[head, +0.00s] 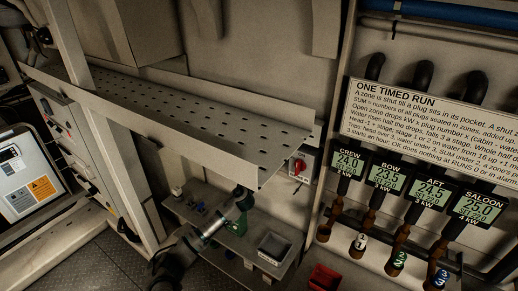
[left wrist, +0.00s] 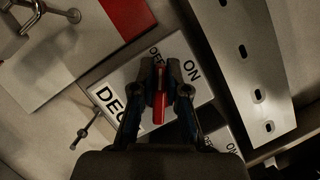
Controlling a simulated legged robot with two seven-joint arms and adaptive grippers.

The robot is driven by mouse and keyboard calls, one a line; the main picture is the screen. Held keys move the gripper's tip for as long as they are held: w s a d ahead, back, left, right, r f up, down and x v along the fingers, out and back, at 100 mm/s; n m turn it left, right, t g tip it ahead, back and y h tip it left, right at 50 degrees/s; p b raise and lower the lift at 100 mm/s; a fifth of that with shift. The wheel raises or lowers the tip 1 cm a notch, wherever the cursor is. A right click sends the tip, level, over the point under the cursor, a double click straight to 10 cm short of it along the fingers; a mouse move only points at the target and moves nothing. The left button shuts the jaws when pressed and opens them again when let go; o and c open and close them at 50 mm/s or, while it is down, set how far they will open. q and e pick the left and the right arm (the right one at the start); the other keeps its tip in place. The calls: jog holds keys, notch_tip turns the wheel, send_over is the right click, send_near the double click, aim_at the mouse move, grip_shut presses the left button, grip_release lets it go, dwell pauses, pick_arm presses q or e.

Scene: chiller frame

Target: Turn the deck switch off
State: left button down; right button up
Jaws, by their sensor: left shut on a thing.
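The deck switch is a red lever (left wrist: 159,110) on a white plate (left wrist: 112,92) lettered DEC, with the rest of the word covered, and with OFF and ON along its top. In the left wrist view my left gripper (left wrist: 161,78) is shut on the red lever, one finger on each side. The lever lies nearly in line with the fingers, its top end near OFF, left of ON. In the head view my left gripper (head: 242,194) is under the edge of the perforated tray, which hides its tips. My right gripper does not show.
The perforated tray (head: 200,111) runs close above my left arm. A red knob (head: 299,167) on a box sits right of it. A second lettered plate (left wrist: 232,146) lies beside the gripper. Labelled displays (head: 427,192) stand right.

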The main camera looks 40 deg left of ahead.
pick_arm(q)
jog(key=n, duration=0.2)
jog(key=n+g+p, duration=0.1)
jog(key=n, duration=0.1)
jog(key=n+g, duration=0.1)
jog(key=n, duration=0.1)
jog(key=shift+a+f+n, duration=0.25)
jog(key=shift+f+n, duration=0.15)
jog(key=shift+g, duration=0.3)
